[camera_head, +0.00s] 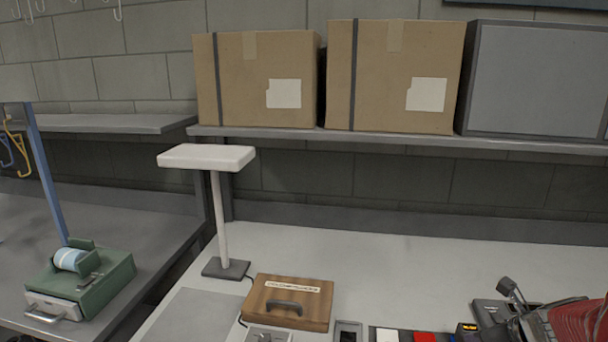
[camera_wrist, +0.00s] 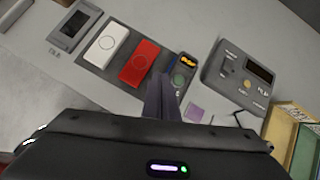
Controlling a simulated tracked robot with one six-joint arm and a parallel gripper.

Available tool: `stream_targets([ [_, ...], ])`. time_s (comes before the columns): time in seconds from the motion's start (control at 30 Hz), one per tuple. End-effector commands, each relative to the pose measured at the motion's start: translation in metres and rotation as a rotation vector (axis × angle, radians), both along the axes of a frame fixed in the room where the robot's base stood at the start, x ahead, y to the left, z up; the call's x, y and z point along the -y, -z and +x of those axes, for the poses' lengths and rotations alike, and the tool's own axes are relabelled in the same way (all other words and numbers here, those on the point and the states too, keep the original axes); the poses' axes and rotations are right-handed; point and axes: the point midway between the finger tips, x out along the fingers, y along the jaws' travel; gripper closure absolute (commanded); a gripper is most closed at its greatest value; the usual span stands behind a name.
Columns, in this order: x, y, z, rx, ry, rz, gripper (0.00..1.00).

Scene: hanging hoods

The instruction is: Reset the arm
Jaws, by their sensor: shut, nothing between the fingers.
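My gripper (camera_wrist: 161,97) shows in the wrist view, its dark fingers together and empty. It is over the light worktop, with its tips in the picture just below a red block (camera_wrist: 139,61) and a small dark device with an orange display (camera_wrist: 182,72). Whether the fingertips touch anything cannot be told. In the head view I cannot make out the gripper's fingers.
A white block (camera_wrist: 107,43) lies beside the red one. A grey box with a display (camera_wrist: 240,75) and coloured trays (camera_wrist: 290,130) are at the right. In the head view, a wooden case (camera_head: 289,301), a white-topped stand (camera_head: 206,157) and shelved cartons (camera_head: 262,80) stand behind.

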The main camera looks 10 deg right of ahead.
Motion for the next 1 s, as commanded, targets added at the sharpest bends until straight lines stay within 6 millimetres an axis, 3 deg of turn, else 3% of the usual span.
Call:
stream_targets([
  [0.57, -0.104, -0.008, -0.045, -0.125, -1.179, -0.655, 1.0],
  [1.0, -0.187, -0.033, -0.099, -0.154, -2.188, -1.204, 1.0],
])
